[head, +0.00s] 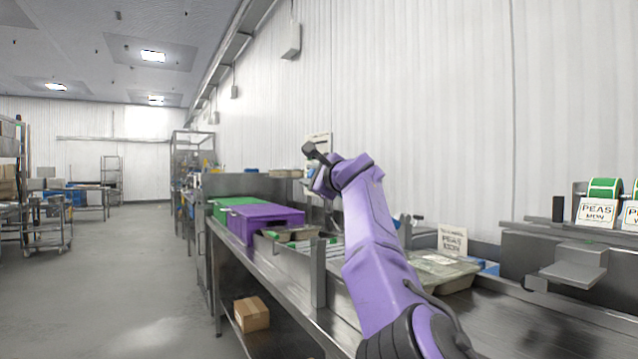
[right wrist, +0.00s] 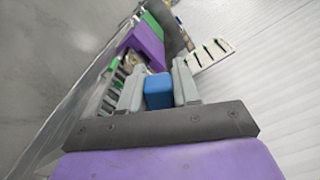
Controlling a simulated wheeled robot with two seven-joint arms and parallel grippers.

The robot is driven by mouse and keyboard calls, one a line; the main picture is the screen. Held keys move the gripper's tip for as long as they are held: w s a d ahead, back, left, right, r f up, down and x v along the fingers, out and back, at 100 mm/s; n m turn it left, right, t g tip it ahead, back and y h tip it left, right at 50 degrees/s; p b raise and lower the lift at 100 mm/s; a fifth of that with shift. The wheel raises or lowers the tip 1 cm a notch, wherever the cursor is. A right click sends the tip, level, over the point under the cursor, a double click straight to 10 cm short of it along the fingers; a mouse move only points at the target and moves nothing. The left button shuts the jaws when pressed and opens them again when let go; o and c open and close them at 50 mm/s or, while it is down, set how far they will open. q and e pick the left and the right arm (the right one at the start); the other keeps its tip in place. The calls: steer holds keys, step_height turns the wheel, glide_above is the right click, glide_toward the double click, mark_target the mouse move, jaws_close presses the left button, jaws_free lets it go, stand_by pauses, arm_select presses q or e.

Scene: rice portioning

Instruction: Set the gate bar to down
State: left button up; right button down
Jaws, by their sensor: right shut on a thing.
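My right gripper (head: 317,180) is at the end of the purple arm, above the workbench near the back wall. In the right wrist view my right gripper (right wrist: 158,90) has its two grey fingers shut on a blue block (right wrist: 158,91). A little blue also shows at the fingers in the head view. I cannot tell whether this block is part of the gate bar, and I cannot make out the bar's position. The arm and palm hide part of the bench behind them. My left gripper is not in view.
A purple bin (head: 262,222) and a green bin (head: 222,206) stand along the bench. A tray with green-handled items (head: 290,234) is nearer. A film-covered tray (head: 440,266) lies right of my arm. A cardboard box (head: 251,314) sits below. The aisle floor (head: 135,270) is clear.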

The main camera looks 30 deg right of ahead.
step_height(320, 180, down, 12)
steer(key=a+n+b, duration=0.2)
steer(key=n+b, duration=0.2)
steer(key=b, duration=0.7)
steer(key=shift+a, duration=0.2)
steer(key=c, duration=0.9)
jaws_free()
steer(key=shift+w+f, duration=0.1)
steer(key=s+b, duration=0.6)
steer(key=s, duration=0.4)
steer(key=shift+s+b, duration=0.25)
steer(key=shift+b, duration=0.05)
